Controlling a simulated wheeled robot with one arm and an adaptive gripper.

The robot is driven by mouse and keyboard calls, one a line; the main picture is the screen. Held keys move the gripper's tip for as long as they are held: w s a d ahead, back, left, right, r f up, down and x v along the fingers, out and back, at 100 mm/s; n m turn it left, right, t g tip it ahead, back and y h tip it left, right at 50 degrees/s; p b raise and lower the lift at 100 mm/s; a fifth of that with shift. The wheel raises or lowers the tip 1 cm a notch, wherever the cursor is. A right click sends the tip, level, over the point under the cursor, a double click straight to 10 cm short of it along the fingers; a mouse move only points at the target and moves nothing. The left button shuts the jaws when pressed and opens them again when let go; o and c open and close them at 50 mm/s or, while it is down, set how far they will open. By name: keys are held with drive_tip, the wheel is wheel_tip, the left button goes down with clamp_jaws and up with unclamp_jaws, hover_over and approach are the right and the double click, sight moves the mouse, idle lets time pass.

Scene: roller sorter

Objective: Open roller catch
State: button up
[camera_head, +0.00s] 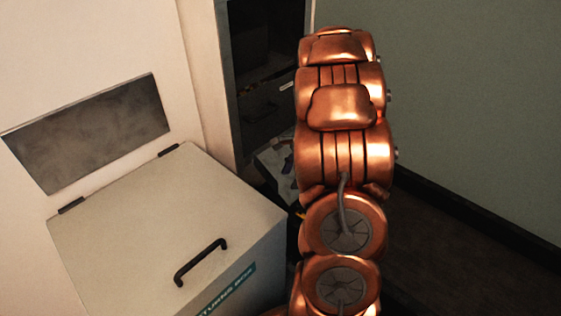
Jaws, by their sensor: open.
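My copper-coloured arm rises through the middle of the head view, and my gripper is not visible. A tall cabinet or machine (224,85) with a dark, open front stands behind the arm, left of centre. Dark parts and a small light handle-like piece show inside it. I cannot make out a roller catch; the arm hides the right side of the opening. Papers or a printed sheet (272,160) lie low in front of the opening, partly hidden by the arm.
A beige box (130,215) with a hinged lid, black handle (201,261) and teal label (228,292) stands at lower left, its lid shut. A grey panel (90,132) is on the pale wall behind it. A green wall (470,110) and dark floor (455,225) lie right.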

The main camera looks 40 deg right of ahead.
drive_tip(key=a+r+n+p, duration=0.2)
drive_tip(key=a+r+p, duration=0.1)
drive_tip(key=a+r, duration=0.2)
drive_tip(key=shift+s+r+g, duration=0.2)
drive_tip(key=shift+r+g, duration=0.1)
drive_tip(key=shift+r, duration=0.45)
drive_tip(key=shift+a, duration=0.1)
